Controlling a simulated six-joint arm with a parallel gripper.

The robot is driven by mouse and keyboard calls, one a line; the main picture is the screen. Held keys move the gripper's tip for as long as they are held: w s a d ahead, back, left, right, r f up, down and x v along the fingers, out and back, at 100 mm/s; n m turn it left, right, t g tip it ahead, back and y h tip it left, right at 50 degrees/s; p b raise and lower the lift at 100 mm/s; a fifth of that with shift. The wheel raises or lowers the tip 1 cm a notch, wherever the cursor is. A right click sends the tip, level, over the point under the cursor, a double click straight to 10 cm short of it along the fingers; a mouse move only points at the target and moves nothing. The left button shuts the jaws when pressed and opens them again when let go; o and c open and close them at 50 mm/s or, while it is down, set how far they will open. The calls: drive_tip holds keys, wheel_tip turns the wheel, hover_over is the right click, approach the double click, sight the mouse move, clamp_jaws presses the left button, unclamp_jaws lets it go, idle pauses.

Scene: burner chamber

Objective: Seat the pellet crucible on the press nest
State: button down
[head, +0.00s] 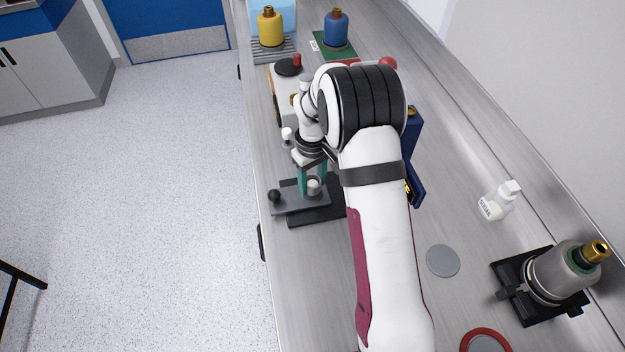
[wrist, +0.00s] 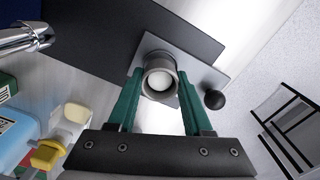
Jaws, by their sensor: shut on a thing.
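My gripper (head: 313,188) has green fingers and is shut on the pellet crucible (head: 314,184), a small pale grey cup. In the wrist view the crucible (wrist: 160,64) sits between the fingertips (wrist: 160,76), with a round white pellet (wrist: 160,81) inside. The press nest is at the grey plate (head: 292,203) with a black ball knob (head: 274,196), on a black base (head: 322,215). The crucible is upright over this plate, which also shows in the wrist view (wrist: 203,72). I cannot tell whether its underside touches the plate; any recess is hidden beneath it.
A blue device (head: 413,150) is behind my arm. Yellow (head: 270,28) and blue (head: 336,28) bottles stand at the far end.

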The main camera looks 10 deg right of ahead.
drive_tip(key=shift+f, duration=0.25)
drive_tip(key=shift+f, duration=0.4)
drive_tip(key=shift+c, duration=1.2)
unclamp_jaws()
wheel_tip(320, 180, up, 15)
drive_tip(key=s+a+r+m, duration=0.1)
drive_tip(key=s+r+m, duration=0.15)
drive_tip(key=s, duration=0.45)
drive_tip(key=s+a+r+m, duration=0.15)
drive_tip(key=s+r, duration=0.25)
drive_tip(key=s, duration=0.4)
drive_tip(key=s+a+f+m+y, duration=0.1)
drive_tip(key=s+m, duration=0.5)
drive_tip(key=s, duration=1.1)
wheel_tip(320, 180, down, 2)
drive_tip(key=shift+a+f+y, duration=0.15)
drive_tip(key=shift+a+y, duration=0.25)
drive_tip(key=shift+a, duration=0.1)
